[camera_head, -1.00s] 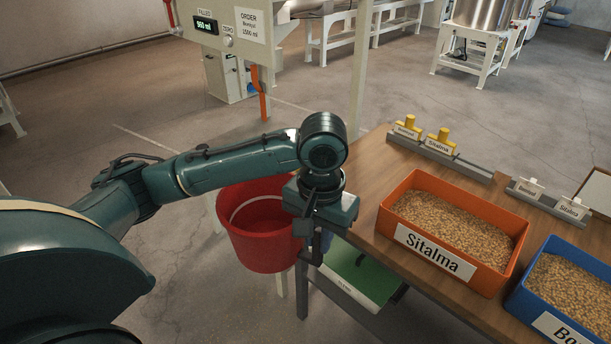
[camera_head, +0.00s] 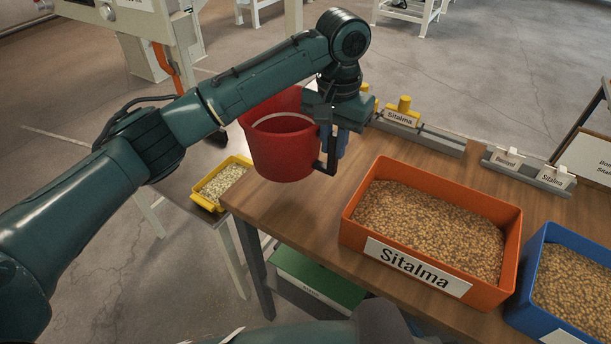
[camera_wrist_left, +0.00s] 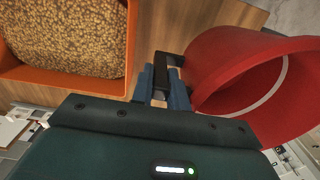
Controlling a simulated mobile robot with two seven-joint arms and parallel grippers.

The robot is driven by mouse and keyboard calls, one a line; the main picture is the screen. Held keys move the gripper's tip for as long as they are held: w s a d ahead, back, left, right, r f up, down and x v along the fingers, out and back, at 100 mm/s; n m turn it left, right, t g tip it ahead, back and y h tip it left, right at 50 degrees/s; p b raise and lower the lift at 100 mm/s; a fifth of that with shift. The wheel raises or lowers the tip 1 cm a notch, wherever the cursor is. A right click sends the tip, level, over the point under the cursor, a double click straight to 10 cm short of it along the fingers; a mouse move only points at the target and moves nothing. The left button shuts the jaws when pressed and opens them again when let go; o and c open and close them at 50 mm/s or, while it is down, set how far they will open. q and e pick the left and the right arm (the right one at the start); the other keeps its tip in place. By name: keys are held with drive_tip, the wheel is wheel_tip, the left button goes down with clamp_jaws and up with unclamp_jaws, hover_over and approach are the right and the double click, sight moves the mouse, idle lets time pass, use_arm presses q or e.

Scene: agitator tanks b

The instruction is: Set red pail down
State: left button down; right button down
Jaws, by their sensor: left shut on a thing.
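The red pail (camera_head: 283,152) hangs upright at my left gripper (camera_head: 340,143), over the back left part of the wooden table (camera_head: 290,212). The gripper is shut on the pail's dark side handle (camera_head: 330,158), with its blue fingers to the right of the pail wall. I cannot tell whether the pail's bottom touches the table. In the left wrist view, the pail (camera_wrist_left: 225,75) is right of the shut fingers (camera_wrist_left: 166,88). A pale band shows inside the pail. My right gripper is out of view.
An orange bin of grain labelled Sitalma (camera_head: 430,225) stands right of the pail, and a blue bin (camera_head: 570,285) is farther right. A grey rail with a yellow Sitalma marker (camera_head: 400,114) lies behind. A yellow tray of pale grain (camera_head: 221,185) is at left. Bare wood lies before the pail.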

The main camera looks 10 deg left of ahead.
sight(330, 175)
use_arm(q)
drive_tip(key=f, duration=0.3)
drive_tip(key=shift+s+a+f, duration=0.1)
drive_tip(key=shift+s+f, duration=0.15)
wheel_tip(330, 175, down, 5)
drive_tip(key=shift+r+p, duration=0.2)
drive_tip(key=shift+p, duration=0.1)
drive_tip(key=shift+f, duration=0.2)
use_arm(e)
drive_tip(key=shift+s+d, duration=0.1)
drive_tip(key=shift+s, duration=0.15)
use_arm(q)
drive_tip(key=shift+f, duration=0.1)
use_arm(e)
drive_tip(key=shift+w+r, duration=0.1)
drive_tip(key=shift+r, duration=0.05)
use_arm(q)
drive_tip(key=c, duration=1.4)
unclamp_jaws()
drive_tip(key=shift+o, duration=0.2)
